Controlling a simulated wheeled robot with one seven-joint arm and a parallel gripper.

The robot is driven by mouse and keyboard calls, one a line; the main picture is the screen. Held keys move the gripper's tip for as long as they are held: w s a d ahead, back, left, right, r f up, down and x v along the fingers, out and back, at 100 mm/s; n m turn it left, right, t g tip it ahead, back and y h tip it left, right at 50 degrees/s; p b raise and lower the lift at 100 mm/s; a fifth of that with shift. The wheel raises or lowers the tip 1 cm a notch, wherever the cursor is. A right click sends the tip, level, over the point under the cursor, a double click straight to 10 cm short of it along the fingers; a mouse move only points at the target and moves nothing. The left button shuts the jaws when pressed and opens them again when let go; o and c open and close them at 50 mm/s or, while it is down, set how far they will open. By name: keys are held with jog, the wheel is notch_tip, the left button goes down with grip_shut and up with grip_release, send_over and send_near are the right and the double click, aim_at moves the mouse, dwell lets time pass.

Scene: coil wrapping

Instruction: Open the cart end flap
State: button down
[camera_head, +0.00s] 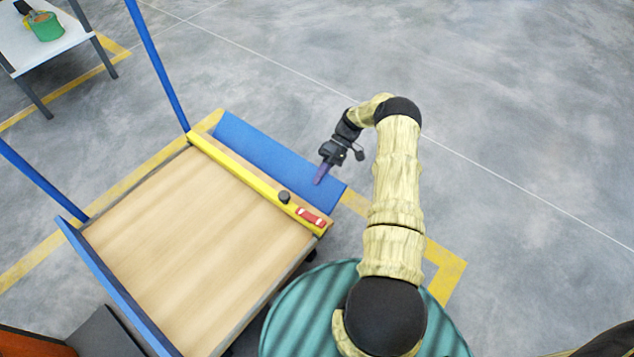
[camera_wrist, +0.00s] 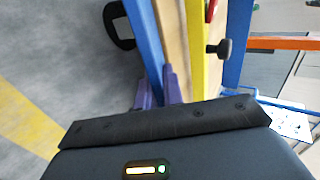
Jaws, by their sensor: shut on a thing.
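The cart (camera_head: 190,250) has a wooden deck and stands left of the arm in the head view. Its blue end flap (camera_head: 265,152) lies outside the yellow bar (camera_head: 240,172) at the far end, folded outward; its exact angle is hard to tell. My gripper (camera_head: 321,178) is at the flap's right part, near its outer corner. In the wrist view, its purple fingers (camera_wrist: 157,80) are shut around the edge of the blue flap (camera_wrist: 146,40). A black knob (camera_head: 284,197) and a red latch piece (camera_head: 311,217) sit on the yellow bar.
Blue posts (camera_head: 160,65) rise from the cart's left side. A ribbed teal drum-like thing (camera_head: 300,315) stands at the bottom, beneath my arm. A white table (camera_head: 45,45) with a green item is at top left. The grey floor beyond the flap is clear.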

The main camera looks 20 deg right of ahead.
jog(key=b, duration=0.1)
jog(key=f+y+b, duration=0.1)
jog(key=b, duration=0.1)
jog(key=f+g+y+b, duration=0.1)
jog(key=b, duration=0.1)
jog(key=shift+w+d, duration=0.25)
jog(key=shift+d, duration=0.15)
jog(key=shift+d+b, duration=0.1)
jog(key=shift+b, duration=0.3)
jog(key=c, duration=1.5)
grip_release()
jog(key=shift+r, duration=0.1)
